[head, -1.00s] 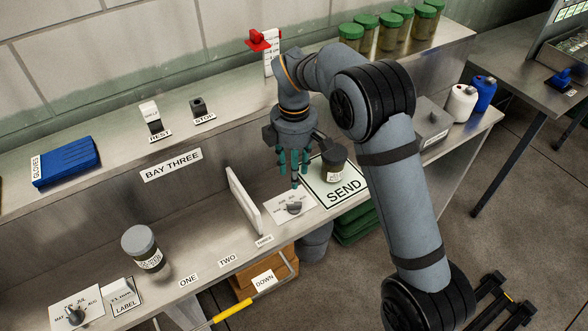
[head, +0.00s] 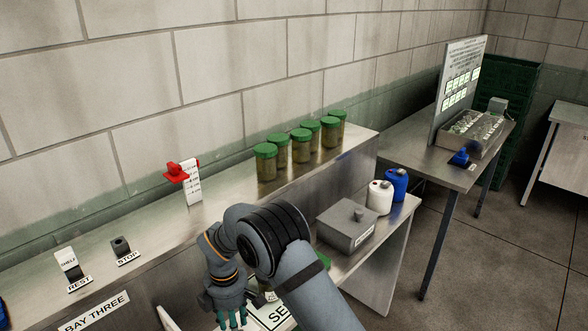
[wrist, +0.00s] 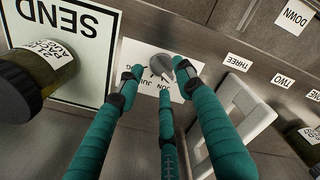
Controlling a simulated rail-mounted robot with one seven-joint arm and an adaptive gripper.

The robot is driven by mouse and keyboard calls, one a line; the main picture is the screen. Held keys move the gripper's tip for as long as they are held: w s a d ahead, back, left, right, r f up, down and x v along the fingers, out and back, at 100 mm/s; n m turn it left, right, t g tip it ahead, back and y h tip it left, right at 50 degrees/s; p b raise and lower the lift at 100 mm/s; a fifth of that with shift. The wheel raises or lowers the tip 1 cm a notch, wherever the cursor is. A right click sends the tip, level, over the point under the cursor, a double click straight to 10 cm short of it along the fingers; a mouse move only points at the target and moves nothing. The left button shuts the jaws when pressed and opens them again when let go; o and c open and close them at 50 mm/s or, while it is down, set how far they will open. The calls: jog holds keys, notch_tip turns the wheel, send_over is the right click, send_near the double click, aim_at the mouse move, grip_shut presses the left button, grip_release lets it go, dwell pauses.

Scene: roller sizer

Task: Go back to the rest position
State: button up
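My gripper (head: 232,320) is at the bottom of the head view, over the bench near the SEND mat (head: 272,316). In the wrist view, its teal fingers (wrist: 155,78) are spread apart with nothing between them, so it is open. A grey dial knob (wrist: 166,66) on a white month card (wrist: 140,55) lies below the fingertips; I cannot tell whether a finger touches it. A dark-lidded jar (wrist: 50,65) with a paper label is at the left, over the SEND mat (wrist: 95,30).
A white upright divider (wrist: 235,125) stands close by the fingers. A grey box (head: 345,227) and white and blue bottles (head: 396,183) stand at the right.

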jog(key=shift+f, duration=0.9)
jog(key=shift+r, duration=0.1)
